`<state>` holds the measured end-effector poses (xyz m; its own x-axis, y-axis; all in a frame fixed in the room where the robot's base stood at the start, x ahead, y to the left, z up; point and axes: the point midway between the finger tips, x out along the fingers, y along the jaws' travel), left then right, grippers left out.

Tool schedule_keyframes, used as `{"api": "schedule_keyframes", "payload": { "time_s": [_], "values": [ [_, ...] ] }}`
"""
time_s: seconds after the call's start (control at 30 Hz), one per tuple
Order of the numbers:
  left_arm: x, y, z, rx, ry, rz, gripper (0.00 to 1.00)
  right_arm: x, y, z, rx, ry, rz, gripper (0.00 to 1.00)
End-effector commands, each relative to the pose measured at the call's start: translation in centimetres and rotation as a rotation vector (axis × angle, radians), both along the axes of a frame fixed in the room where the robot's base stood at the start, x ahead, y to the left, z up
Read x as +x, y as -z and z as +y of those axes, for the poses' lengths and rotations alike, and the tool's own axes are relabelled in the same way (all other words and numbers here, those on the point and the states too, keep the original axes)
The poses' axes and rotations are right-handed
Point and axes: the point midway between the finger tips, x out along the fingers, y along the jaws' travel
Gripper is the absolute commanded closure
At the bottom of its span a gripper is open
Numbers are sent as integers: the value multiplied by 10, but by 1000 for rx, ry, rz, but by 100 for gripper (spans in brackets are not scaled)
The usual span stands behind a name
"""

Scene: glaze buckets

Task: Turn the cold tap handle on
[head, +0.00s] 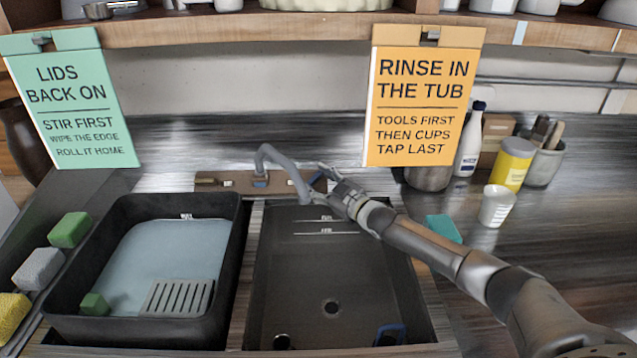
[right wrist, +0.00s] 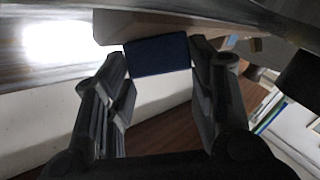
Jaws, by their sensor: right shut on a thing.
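The tap is a grey curved spout (head: 283,161) on a wooden ledge (head: 225,183) behind the basins in the head view. A dark blue handle (right wrist: 158,58) fills the space between the fingers of my right gripper (right wrist: 162,62) in the right wrist view. In the head view my right gripper (head: 316,184) is at the right end of the ledge, beside the spout, and largely hides the handle. The gripper is shut on the blue handle. I cannot tell whether water runs from the spout. My left gripper is not in view.
A black tub (head: 63,270) of pale water stands left of the dark sink (head: 330,265). Sponges (head: 70,230) lie at the left. A white cup (head: 496,206), yellow can (head: 513,165) and white bottle (head: 470,142) stand right. An orange sign (head: 420,100) hangs above my right arm.

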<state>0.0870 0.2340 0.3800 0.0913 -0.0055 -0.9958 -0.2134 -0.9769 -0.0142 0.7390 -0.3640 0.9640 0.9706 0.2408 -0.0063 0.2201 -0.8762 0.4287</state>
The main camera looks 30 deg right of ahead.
Motion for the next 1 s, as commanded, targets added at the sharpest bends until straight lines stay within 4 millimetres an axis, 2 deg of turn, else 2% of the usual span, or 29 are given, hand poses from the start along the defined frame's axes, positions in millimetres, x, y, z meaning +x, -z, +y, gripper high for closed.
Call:
{"api": "schedule_keyframes", "payload": {
  "time_s": [0.37, 1.0],
  "values": [
    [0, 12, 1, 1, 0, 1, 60, 1, -3, -3, -77, -106, 32, 72],
    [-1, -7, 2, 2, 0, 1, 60, 3, -5, -7, -228, -338, 111, 72]
  ]
}}
